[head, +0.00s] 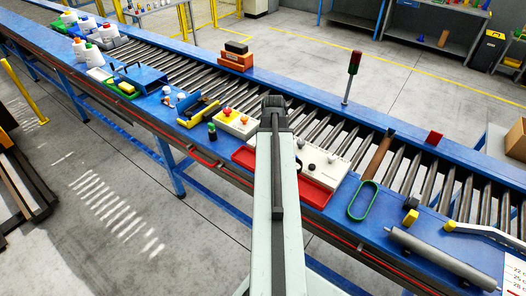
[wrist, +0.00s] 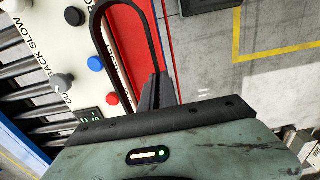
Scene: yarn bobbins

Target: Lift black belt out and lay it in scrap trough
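The black belt (wrist: 98,32) is a narrow closed loop in the wrist view. My gripper (wrist: 156,82) has its dark fingers close together, with one strand of the loop running in between them. The loop hangs over or in front of a red trough (wrist: 175,38); the height between them cannot be told. In the head view the red trough (head: 316,194) lies along the near edge of the conveyor, partly covered by my arm.
A white control panel (head: 326,164) with knobs stands behind the trough. A green loop (head: 361,201) lies to its right, near a grey roller (head: 440,256). A yellow-and-white button box (head: 236,123) is to the left. A signal lamp (head: 353,67) stands on the far rail.

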